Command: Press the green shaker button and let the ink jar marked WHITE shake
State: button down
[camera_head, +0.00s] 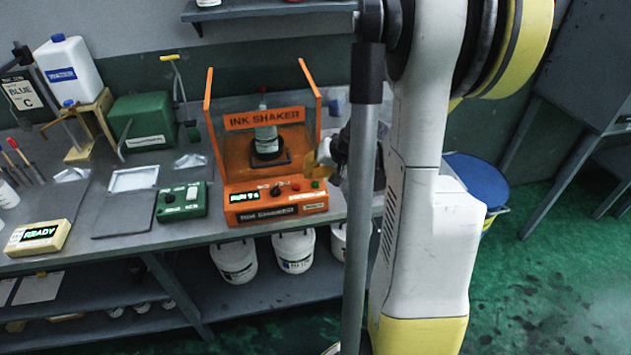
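The orange ink shaker (275,205) stands on the bench in the middle of the head view, marked INK SHAKER on its upper panel. A pale jar (266,136) with a dark base stands upright in its cradle; its label is too small to read. The green button (315,184) is at the right end of the shaker's front panel, with a red button (295,187) to its left. A green display is lit at the panel's left, but its text is unclear. My gripper (324,158) is just above and right of the green button, apart from it in the picture. My arm partly hides it.
A green control box (181,201) and a beige READY box (38,237) sit left of the shaker. White buckets (293,251) stand on the shelf below. A blue-topped drum (478,178) is right of the bench. Green floor at right is mostly clear.

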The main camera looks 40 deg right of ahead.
aim_at(312, 183)
notch_tip(312, 183, up, 5)
jog(key=p, duration=0.3)
jog(key=shift+p, duration=0.4)
dwell(0.7)
jog(key=s+a+r+n+b, duration=0.1)
jog(key=a+r+n, duration=0.15)
jog(key=a, duration=0.65)
jog(key=s+a+r+n+b, duration=0.15)
jog(key=a+r, duration=0.25)
jog(key=a, duration=0.4)
jog(key=s+a+r+n, duration=0.2)
jog(key=s+a+n, duration=0.2)
jog(key=s+a, duration=0.6)
jog(key=shift+s+a+h, duration=0.15)
jog(key=shift+a+h, duration=0.15)
jog(key=shift+a, duration=0.65)
